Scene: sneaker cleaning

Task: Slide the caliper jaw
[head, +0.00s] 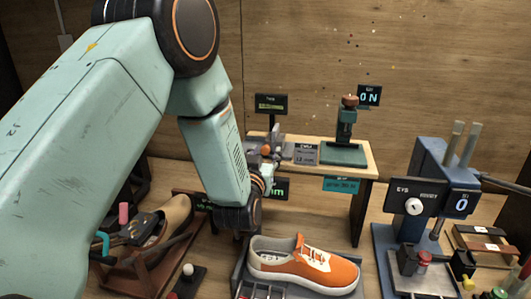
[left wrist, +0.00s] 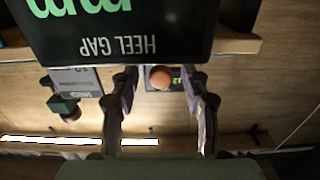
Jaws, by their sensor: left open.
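My left gripper (head: 262,180) hangs behind the orange sneaker, mostly hidden by its own wrist. In the left wrist view its two fingers (left wrist: 160,85) are apart, with no object held between them. A dark display reading HEEL GAP (left wrist: 110,35) fills the top of that view, upside down, close to the fingers. A green-lit display (head: 281,187) is partly covered by my gripper in the head view. I cannot make out the caliper jaw. The orange sneaker (head: 305,265) sits on a dark stand in front of the gripper. My right gripper is not in view.
Behind the gripper is a wooden shelf (head: 363,160) with a device carrying an orange ball knob (head: 266,149) and a green press (head: 345,130). A blue test stand (head: 428,170) stands at right. A tan shoe (head: 170,222) is at left, partly behind my arm.

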